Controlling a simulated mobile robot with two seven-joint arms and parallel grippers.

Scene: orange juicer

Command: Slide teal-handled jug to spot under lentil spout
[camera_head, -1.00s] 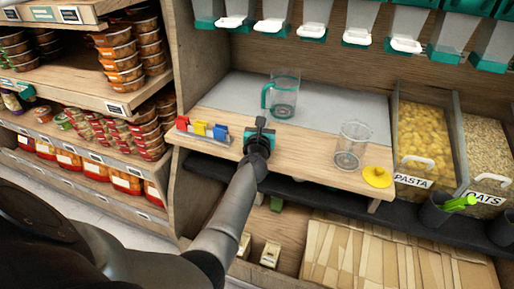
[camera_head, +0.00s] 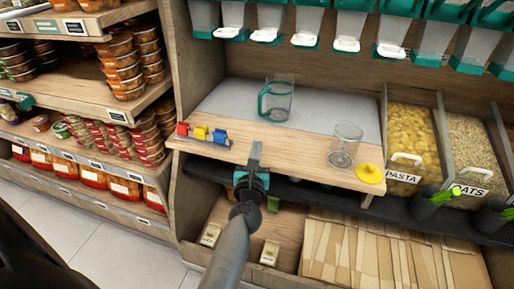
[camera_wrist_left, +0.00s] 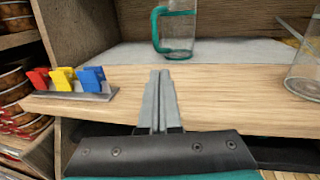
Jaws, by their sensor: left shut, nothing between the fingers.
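The clear jug with a teal handle (camera_head: 277,100) stands upright on the grey mat (camera_head: 230,97) at the back of the wooden counter; its handle is on its left side. It also shows in the left wrist view (camera_wrist_left: 178,30), cut off at the top. My left gripper (camera_head: 256,150) is shut and empty at the counter's front edge, in front of the jug and apart from it. Its closed fingers also show in the left wrist view (camera_wrist_left: 160,95). Several dispenser spouts with white and teal parts (camera_head: 265,35) hang above the counter; I cannot read which is lentil. My right gripper is not in view.
A clear handleless container (camera_head: 345,146) and a yellow lid (camera_head: 369,173) stand at the counter's right front. Red, yellow and blue clips (camera_head: 201,132) stand in a holder at its left front. Pasta (camera_head: 412,135) and oats bins are at right. The mat beside the jug is clear.

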